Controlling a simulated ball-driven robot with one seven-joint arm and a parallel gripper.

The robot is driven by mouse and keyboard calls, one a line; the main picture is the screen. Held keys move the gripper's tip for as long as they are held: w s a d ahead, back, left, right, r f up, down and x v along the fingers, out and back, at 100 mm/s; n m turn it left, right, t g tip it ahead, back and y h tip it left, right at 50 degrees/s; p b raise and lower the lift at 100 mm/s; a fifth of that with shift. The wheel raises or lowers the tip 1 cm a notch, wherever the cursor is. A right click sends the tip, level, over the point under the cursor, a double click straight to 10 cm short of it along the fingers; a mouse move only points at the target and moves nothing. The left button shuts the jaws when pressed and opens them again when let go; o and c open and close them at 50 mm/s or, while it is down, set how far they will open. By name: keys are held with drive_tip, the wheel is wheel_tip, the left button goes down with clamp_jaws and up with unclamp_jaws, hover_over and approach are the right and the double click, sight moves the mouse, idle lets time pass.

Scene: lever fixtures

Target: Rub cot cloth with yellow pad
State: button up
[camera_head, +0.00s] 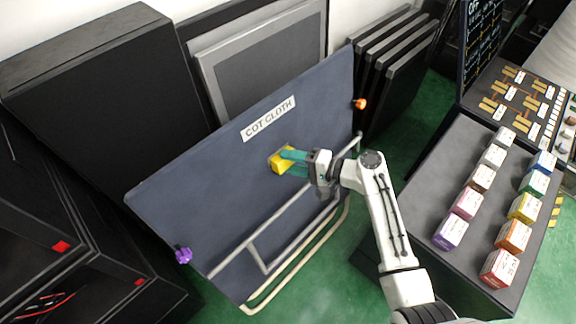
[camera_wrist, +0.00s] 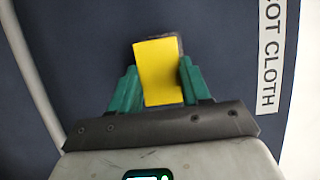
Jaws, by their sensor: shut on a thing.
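The cot cloth (camera_head: 215,190) is a large dark blue panel, tilted on a pale tube frame, with a white label reading COT CLOTH. It fills most of the wrist view (camera_wrist: 85,45). The yellow pad (camera_head: 281,161) is at the middle of the cloth, below the label. My gripper (camera_head: 290,162) has green fingers and is shut on the pad. In the wrist view the pad (camera_wrist: 159,72) sits between the two fingers (camera_wrist: 159,88), its far edge at the cloth. Whether it presses on the cloth I cannot tell.
An orange knob (camera_head: 360,103) and a purple knob (camera_head: 183,255) sit at the cloth's sides. Dark cabinets stand at left, and grey panels (camera_head: 260,65) lean behind. At right, a dark bench (camera_head: 425,195) holds several coloured boxes. Green floor (camera_head: 345,285) shows in front.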

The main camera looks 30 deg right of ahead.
drive_tip(key=d, duration=0.1)
drive_tip(key=w+d+b, duration=0.1)
drive_tip(key=d, duration=0.1)
drive_tip(key=shift+w+d+r, duration=0.1)
drive_tip(key=shift+w+d, duration=0.05)
drive_tip(key=shift+d, duration=0.05)
drive_tip(key=shift+s+a+p, duration=0.35)
drive_tip(key=shift+a+p, duration=0.05)
drive_tip(key=shift+a, duration=0.85)
drive_tip(key=shift+s+a+p, duration=0.4)
drive_tip(key=shift+a+p, duration=0.05)
drive_tip(key=shift+a, duration=0.75)
drive_tip(key=shift+s+a+p, duration=0.35)
drive_tip(key=shift+a+p, duration=0.05)
drive_tip(key=shift+a, duration=0.85)
drive_tip(key=shift+s+d, duration=0.1)
drive_tip(key=shift+s+d+r+p, duration=0.2)
drive_tip(key=shift+s+d+p, duration=0.2)
drive_tip(key=shift+s, duration=0.5)
drive_tip(key=shift+s+d+r+p, duration=0.2)
drive_tip(key=shift+s+p, duration=0.35)
drive_tip(key=shift+s, duration=0.4)
drive_tip(key=shift+s+d+r+p, duration=0.15)
drive_tip(key=shift+s+d+p, duration=0.3)
drive_tip(key=shift+s, duration=0.45)
